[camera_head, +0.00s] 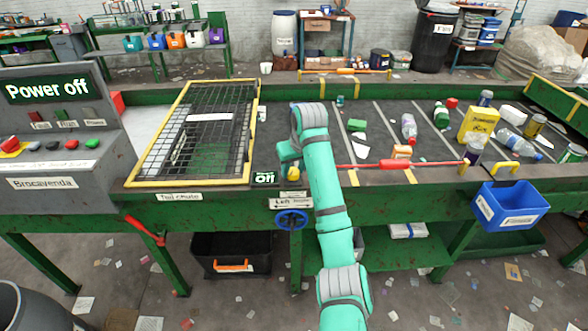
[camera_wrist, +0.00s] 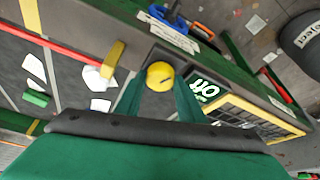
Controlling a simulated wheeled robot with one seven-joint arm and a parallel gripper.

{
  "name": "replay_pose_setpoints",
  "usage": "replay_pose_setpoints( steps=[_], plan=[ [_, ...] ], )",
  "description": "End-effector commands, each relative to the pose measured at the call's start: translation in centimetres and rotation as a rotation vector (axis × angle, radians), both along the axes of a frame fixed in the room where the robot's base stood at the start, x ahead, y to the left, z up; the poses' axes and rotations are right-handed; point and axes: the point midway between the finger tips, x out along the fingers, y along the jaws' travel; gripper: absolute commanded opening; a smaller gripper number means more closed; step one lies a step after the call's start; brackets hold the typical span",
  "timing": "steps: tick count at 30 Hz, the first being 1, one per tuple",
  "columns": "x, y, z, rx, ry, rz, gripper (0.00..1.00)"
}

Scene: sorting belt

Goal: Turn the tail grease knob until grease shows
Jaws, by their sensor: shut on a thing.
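A round yellow knob (camera_wrist: 160,76) with a dark mark on its face sits on a dark block at the belt frame's edge. It also shows in the head view (camera_head: 293,174), below my green arm. My gripper (camera_wrist: 160,88) is shut on the yellow knob, with one green finger on each side of it. In the head view my wrist hides part of the knob's surroundings. A small lit sign reading "off" (camera_head: 264,177) is just left of the knob. I see no grease around the knob.
A blue handwheel (camera_head: 291,220) is on the frame below. A yellow-framed mesh guard (camera_head: 190,184) is to the left. A red bar (camera_head: 375,165) runs to the right. Bottles and boxes lie on the belt. The grey panel (camera_head: 50,130) reads "Power off".

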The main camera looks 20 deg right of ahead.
Motion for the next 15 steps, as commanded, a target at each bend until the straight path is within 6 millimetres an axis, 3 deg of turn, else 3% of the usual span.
replay_pose_setpoints(
  steps=[15],
  plan=[
    [0.01, 0.34, 0.04, 0.001, 0.001, -0.313, 0.13]
  ],
)
